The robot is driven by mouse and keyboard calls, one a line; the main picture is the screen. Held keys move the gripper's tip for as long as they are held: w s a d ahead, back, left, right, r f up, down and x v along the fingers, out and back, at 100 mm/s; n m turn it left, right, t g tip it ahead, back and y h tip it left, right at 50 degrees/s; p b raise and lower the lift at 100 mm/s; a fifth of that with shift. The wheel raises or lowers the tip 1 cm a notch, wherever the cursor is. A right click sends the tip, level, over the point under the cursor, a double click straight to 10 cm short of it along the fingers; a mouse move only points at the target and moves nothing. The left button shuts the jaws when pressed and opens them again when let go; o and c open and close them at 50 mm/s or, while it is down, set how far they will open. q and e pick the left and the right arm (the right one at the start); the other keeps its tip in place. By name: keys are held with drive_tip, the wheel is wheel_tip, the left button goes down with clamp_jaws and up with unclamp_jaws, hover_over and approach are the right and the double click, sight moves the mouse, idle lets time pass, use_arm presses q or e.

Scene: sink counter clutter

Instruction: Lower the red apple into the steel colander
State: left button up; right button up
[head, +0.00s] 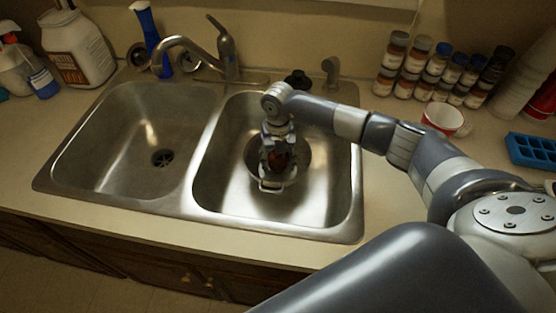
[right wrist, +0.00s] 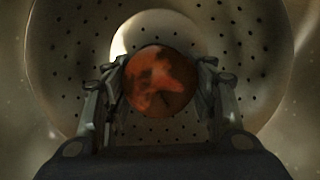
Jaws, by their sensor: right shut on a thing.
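The red apple (right wrist: 160,80) is held between the two fingers of my right gripper (right wrist: 160,88) in the right wrist view. Behind it is the steel colander (right wrist: 255,45), a round bowl with many small holes, and the apple appears over its middle. In the head view the colander (head: 301,160) sits in the right sink basin. The gripper hides part of the colander. I cannot tell how high the apple is above the colander's bottom. My left gripper is not in view.
The left basin (head: 120,125) is empty. The faucet (head: 225,50) stands behind the sink. Spice jars (head: 415,65), a red and white mug (head: 443,118) and a blue tray (head: 532,150) are on the right counter. Bottles, including a white jug (head: 75,50), stand at the left.

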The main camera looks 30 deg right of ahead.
sight(278, 155)
drive_tip(key=shift+f+b, duration=0.45)
drive_tip(key=shift+f, duration=0.15)
idle(0.3)
idle(0.4)
drive_tip(key=o, duration=1.2)
wheel_tip(278, 155, up, 12)
drive_tip(key=shift+r, duration=0.1)
